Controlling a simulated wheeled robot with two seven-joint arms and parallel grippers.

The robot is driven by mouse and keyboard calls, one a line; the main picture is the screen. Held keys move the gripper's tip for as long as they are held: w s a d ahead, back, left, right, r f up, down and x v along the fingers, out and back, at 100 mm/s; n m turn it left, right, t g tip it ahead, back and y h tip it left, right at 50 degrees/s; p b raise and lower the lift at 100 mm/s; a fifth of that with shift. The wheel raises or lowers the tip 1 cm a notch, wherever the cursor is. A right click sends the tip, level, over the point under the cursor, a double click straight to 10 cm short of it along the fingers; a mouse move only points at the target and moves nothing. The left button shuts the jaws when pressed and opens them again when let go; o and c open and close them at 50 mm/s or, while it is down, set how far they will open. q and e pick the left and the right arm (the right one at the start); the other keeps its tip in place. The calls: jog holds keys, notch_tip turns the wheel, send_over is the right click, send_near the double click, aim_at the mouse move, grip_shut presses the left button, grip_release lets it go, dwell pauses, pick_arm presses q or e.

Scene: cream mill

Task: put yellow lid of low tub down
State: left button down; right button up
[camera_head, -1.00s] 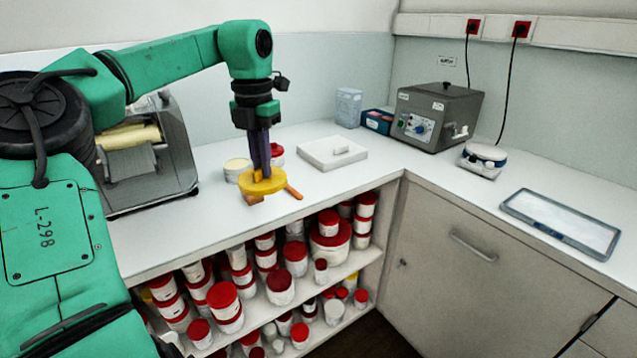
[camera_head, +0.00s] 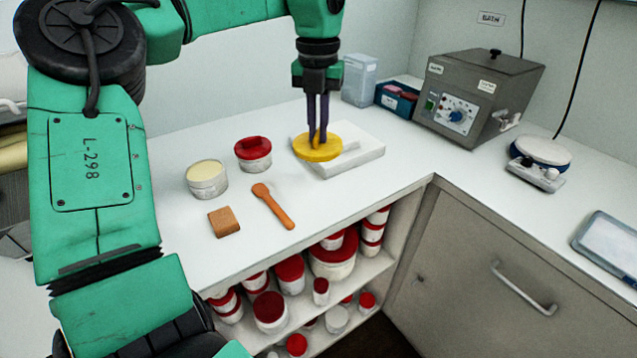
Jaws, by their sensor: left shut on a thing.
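The yellow lid (camera_head: 318,149) is a flat round disc. My left gripper (camera_head: 317,138) points down and is shut on the lid's top. The lid overlaps the left part of a white slab (camera_head: 361,158) in the view; I cannot tell whether it touches it. A low white tub (camera_head: 207,179) with a pale cream top stands to the left on the counter, with no lid on it. My right gripper is not in view.
A red-lidded tub (camera_head: 253,153) stands beside the open tub. An orange-brown spoon (camera_head: 273,206) and a brown block (camera_head: 224,221) lie in front. The grey machine (camera_head: 478,95) and a small round device (camera_head: 540,157) stand at right. The front counter between spoon and slab is clear.

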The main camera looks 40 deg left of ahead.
pick_arm(q)
notch_tip(320, 180, down, 14)
jog(key=shift+a+r+p, duration=0.1)
jog(key=shift+r+p, duration=0.15)
jog(key=shift+p, duration=0.2)
jog(key=shift+w+a+f, duration=0.15)
jog(key=shift+w+f, duration=0.05)
jog(key=shift+f, duration=0.1)
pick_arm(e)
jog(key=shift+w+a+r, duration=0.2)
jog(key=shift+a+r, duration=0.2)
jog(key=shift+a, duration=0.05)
pick_arm(q)
jog(key=c, duration=0.9)
grip_release()
jog(key=shift+c, duration=0.2)
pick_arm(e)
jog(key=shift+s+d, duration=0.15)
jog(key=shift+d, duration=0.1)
pick_arm(q)
notch_tip(320, 180, up, 12)
jog(key=shift+r+b, duration=0.15)
jog(key=shift+b, duration=0.2)
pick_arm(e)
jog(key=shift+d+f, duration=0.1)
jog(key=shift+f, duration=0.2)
